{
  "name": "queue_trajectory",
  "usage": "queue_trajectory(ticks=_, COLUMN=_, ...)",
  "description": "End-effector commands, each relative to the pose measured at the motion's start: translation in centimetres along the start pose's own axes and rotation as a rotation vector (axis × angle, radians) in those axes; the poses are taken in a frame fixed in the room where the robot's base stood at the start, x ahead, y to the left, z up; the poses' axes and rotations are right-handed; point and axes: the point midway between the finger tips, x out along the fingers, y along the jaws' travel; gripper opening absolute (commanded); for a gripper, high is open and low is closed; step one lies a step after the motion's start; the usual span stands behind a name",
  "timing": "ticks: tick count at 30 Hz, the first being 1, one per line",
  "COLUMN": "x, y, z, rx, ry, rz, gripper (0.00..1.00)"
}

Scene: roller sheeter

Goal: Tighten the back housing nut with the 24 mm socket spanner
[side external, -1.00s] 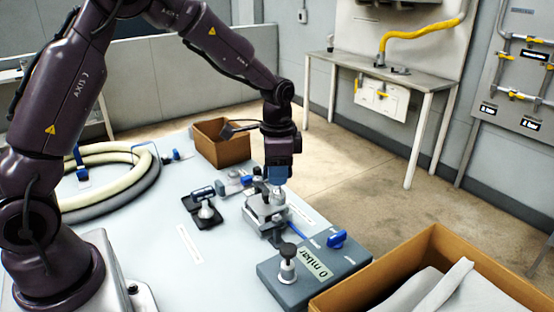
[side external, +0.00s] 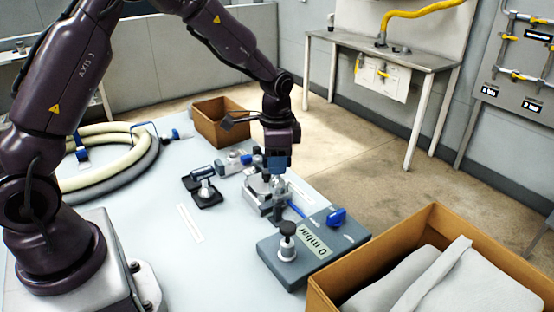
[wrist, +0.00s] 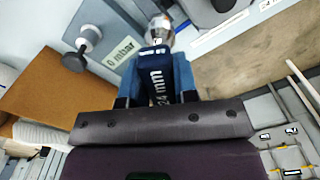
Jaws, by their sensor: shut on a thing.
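My gripper (wrist: 155,80) is shut on the dark blue body of the 24 mm socket spanner (wrist: 158,72), whose "24 mm" label faces the wrist camera. The spanner's metal end (wrist: 159,30) sticks out beyond the blue fingers. In the side view my gripper (side external: 277,162) points down just above the metal housing fixture (side external: 266,200) on the table. The back housing nut cannot be made out; the gripper and spanner cover that area. I cannot tell whether the socket is seated on it.
A grey "0 mbar" box (side external: 312,248) with a black knob (side external: 288,229) stands in front of the fixture. Small tools on a black pad (side external: 205,193) lie to its left. A cardboard box (side external: 222,122) stands behind, another (side external: 432,235) at front right. A coiled hose (side external: 105,160) lies left.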

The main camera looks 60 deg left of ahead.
Motion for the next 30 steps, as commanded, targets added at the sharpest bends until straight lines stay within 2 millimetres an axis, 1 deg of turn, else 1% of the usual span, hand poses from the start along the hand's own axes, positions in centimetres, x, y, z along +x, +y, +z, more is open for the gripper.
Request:
queue_trajectory(ticks=17, x=-0.02, y=-0.01, z=-0.01, rx=0.0, ry=0.001, rz=-0.001, gripper=0.0)
queue_trajectory(ticks=30, x=0.74, y=-0.02, z=-0.03, rx=0.0, ry=0.001, rz=-0.001, gripper=0.0)
